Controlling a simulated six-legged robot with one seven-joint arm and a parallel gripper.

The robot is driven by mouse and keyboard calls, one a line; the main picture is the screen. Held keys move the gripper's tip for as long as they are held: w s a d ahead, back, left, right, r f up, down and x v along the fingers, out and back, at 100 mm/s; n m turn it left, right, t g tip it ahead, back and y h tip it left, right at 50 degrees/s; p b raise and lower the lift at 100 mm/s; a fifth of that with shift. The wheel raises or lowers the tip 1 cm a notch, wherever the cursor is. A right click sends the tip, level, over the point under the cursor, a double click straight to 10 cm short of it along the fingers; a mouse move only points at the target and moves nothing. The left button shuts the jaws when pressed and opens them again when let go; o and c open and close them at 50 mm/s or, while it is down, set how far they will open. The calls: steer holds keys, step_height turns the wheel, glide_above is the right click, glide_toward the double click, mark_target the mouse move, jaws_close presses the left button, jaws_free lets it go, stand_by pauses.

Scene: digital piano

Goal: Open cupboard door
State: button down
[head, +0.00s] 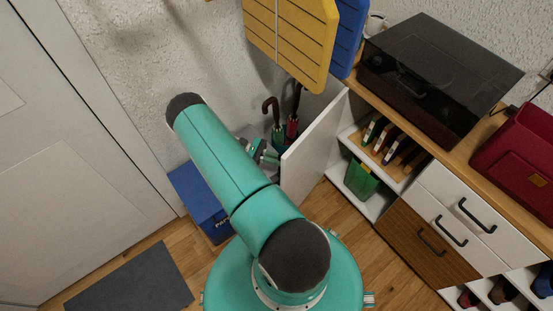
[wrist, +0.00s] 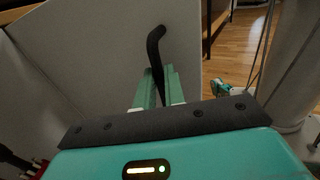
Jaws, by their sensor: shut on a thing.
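The white cupboard door (head: 312,150) stands swung out from the cupboard in the head view, and the shelves behind it show. In the wrist view the door's inner or outer panel (wrist: 90,60) fills much of the upper left, with a black curved handle (wrist: 155,48) on it. My gripper (wrist: 160,88) is shut on this handle, its two teal fingers on either side of the lower part. In the head view my gripper (head: 262,150) is at the left side of the door, partly hidden by my arm, and the handle is hidden.
The cupboard holds books (head: 378,135) and a green box (head: 361,179). Drawers (head: 455,215) are to the right. Umbrellas (head: 277,125) stand behind the door, and a blue box (head: 200,195) is on the floor at left. A grey mat (head: 130,280) lies near the white room door (head: 75,150).

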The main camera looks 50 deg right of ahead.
steer(key=shift+s+d+r, duration=0.1)
steer(key=shift+d+r, duration=0.1)
steer(key=shift+d, duration=0.4)
steer(key=c, duration=1.5)
jaws_free()
steer(key=shift+d, duration=0.1)
steer(key=shift+a, duration=0.2)
steer(key=shift+a, duration=0.1)
steer(key=v, duration=1.3)
steer(key=shift+w+a, duration=0.15)
steer(key=shift+w, duration=0.25)
steer(key=shift+s, duration=0.15)
